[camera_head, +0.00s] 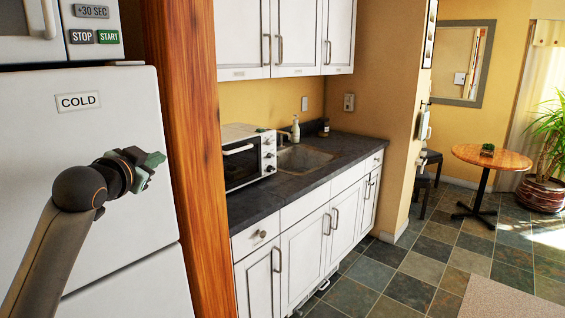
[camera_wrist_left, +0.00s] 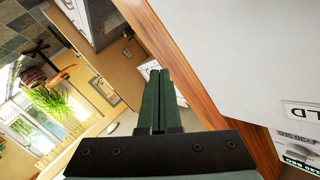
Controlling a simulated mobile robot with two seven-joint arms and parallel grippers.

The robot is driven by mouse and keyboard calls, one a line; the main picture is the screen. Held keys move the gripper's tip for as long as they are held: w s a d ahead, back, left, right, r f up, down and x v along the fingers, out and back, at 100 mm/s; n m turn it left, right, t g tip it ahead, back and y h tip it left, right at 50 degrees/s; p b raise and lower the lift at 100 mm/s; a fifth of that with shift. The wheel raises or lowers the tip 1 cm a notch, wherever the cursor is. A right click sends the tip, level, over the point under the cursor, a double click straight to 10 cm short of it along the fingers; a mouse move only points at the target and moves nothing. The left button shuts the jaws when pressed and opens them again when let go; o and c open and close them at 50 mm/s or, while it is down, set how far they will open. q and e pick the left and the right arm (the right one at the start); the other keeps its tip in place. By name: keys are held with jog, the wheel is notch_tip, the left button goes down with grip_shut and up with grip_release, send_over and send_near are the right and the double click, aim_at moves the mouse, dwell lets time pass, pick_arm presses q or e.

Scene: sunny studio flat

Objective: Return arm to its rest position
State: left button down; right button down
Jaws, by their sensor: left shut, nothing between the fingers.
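My left arm (camera_head: 58,235) comes in from the lower left in the head view and is bent upward. Its gripper (camera_head: 160,160) is in front of the white fridge (camera_head: 130,240), near the fridge's right side. In the left wrist view the two green fingers (camera_wrist_left: 157,75) lie together with nothing between them. The gripper is shut and empty. I cannot tell exactly how far it is from the fridge door. My right gripper is in neither view.
A wooden post (camera_head: 182,120) stands right of the fridge. Beyond it are a dark counter (camera_head: 330,152) with a toaster oven (camera_head: 243,160) and a sink (camera_head: 303,160). A round table (camera_head: 491,156) stands at the far right. The tiled floor (camera_head: 410,270) between is clear.

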pick_arm(q)
jog(key=s+d+f+n+g+h, duration=0.1)
jog(key=s+d+f, duration=0.15)
jog(key=f, duration=0.85)
jog(key=s+d+f+g, duration=0.1)
jog(key=s+d+f, duration=0.15)
jog(key=f, duration=0.85)
jog(key=s+d+f+n+g+h, duration=0.1)
jog(key=s+f, duration=0.3)
jog(key=f, duration=0.7)
jog(key=s+d+f+n+g, duration=0.1)
jog(key=s+f+g, duration=0.1)
jog(key=s+f, duration=0.8)
jog(key=s+d+f+n+g, duration=0.2)
jog(key=s+f, duration=0.9)
jog(key=s, duration=0.7)
jog(key=shift+s+d+f, duration=0.25)
jog(key=shift+s+f, duration=0.05)
jog(key=shift+s, duration=0.05)
